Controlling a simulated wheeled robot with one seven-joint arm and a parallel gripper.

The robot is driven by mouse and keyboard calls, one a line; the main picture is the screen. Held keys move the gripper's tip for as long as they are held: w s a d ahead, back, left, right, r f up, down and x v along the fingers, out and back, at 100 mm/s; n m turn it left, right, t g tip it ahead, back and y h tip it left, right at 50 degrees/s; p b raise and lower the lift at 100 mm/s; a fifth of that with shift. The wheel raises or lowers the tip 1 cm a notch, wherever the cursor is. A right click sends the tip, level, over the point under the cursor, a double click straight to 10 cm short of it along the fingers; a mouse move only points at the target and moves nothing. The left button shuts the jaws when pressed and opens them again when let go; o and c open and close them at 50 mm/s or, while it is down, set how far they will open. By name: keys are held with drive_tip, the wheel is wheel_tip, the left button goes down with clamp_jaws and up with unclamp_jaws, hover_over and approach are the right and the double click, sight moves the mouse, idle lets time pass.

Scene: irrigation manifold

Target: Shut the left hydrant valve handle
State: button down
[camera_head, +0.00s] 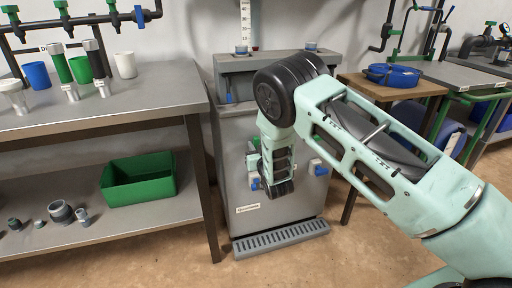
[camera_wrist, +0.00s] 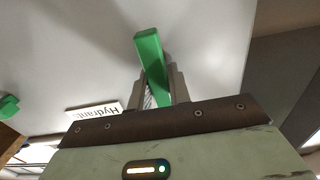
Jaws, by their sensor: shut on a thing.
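In the wrist view a green handle (camera_wrist: 151,55) lies between the two fingers of my gripper (camera_wrist: 158,88), which is shut on it. The handle sticks out beyond the fingertips, slightly tilted, in front of a pale grey panel. In the head view my forearm and wrist reach to the front of a grey cabinet (camera_head: 232,150). My wrist hides the fingers and most of the held handle there.
Another green part (camera_wrist: 9,106) shows at the left edge of the wrist view. In the head view a metal bench (camera_head: 130,95) with a green bin (camera_head: 139,180) on its shelf stands left of the cabinet. A wooden table (camera_head: 400,86) with a blue hose coil (camera_head: 392,75) stands right.

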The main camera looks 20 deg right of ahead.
drive_tip(key=m, duration=0.4)
drive_tip(key=shift+d+f+m+b, duration=0.1)
drive_tip(key=shift+d+m+b, duration=0.15)
drive_tip(key=shift+m+b, duration=0.1)
drive_tip(key=m, duration=0.2)
drive_tip(key=m+b, duration=0.1)
drive_tip(key=m, duration=0.1)
drive_tip(key=shift+d+f+m, duration=0.15)
drive_tip(key=shift+m, duration=0.1)
drive_tip(key=m, duration=0.2)
drive_tip(key=m+b, duration=0.1)
drive_tip(key=m, duration=0.2)
drive_tip(key=shift+d+f, duration=0.1)
drive_tip(key=shift+f, duration=0.1)
drive_tip(key=shift+f+m+b, duration=0.1)
drive_tip(key=shift+m+b, duration=0.25)
drive_tip(key=shift+m, duration=1.65)
drive_tip(key=c, duration=1.3)
unclamp_jaws()
drive_tip(key=shift+c, duration=0.2)
drive_tip(key=s+p, duration=0.3)
drive_tip(key=s, duration=1.4)
drive_tip(key=shift+s, duration=0.25)
